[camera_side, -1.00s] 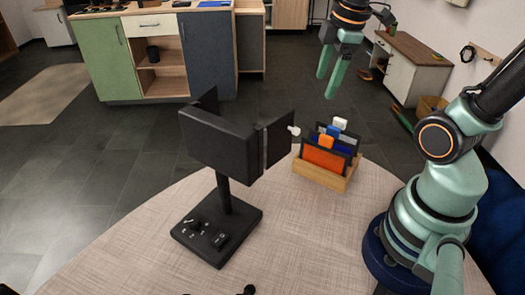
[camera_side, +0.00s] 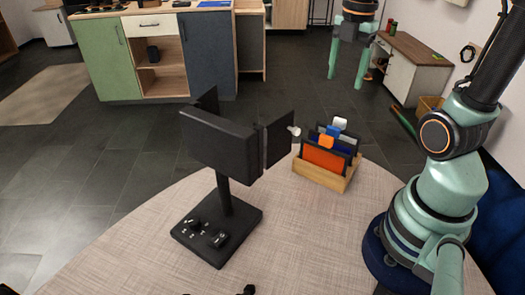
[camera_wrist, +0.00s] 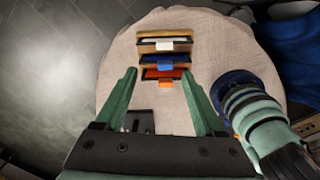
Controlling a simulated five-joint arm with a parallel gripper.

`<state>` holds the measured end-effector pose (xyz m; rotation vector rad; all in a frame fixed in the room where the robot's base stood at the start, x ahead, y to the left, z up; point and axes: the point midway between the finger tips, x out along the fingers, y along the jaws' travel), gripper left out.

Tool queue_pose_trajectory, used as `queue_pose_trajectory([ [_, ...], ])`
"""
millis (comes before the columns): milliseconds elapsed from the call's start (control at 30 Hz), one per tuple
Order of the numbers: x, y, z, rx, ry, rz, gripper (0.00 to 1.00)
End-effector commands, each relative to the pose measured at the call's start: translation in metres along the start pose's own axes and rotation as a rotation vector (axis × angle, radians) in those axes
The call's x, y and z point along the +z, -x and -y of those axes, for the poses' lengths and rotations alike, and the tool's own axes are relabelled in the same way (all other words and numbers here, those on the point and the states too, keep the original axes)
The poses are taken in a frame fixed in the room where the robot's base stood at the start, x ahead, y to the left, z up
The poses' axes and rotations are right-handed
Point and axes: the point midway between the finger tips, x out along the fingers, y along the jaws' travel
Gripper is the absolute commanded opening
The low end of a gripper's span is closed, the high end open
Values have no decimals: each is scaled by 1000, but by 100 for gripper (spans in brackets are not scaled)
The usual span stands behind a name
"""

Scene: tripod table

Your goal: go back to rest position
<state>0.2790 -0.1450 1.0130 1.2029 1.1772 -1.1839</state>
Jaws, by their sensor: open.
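My gripper (camera_side: 347,78) hangs high at the top right of the side view, beyond the table's far edge as seen there. Its two green fingers point down, spread apart, with nothing between them. In the wrist view my gripper (camera_wrist: 158,104) is also open and empty. The round table (camera_side: 300,225) lies below it, pale and fabric-like. My arm's base stands on the right side of the table in the side view.
A black stand with a box-like head (camera_side: 220,140) stands at the table's middle. A wooden rack (camera_side: 323,176) holds several upright panels with orange, blue and white tabs. A cabinet (camera_side: 165,60) and a sideboard (camera_side: 412,65) stand behind. The air around my gripper is clear.

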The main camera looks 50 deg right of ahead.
Motion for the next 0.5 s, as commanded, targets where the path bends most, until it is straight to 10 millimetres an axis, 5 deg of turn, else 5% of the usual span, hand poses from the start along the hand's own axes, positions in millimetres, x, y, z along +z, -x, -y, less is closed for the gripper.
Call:
queue_pose_trajectory([
  [500,13,-2,4,-33,139,-21,71],
])
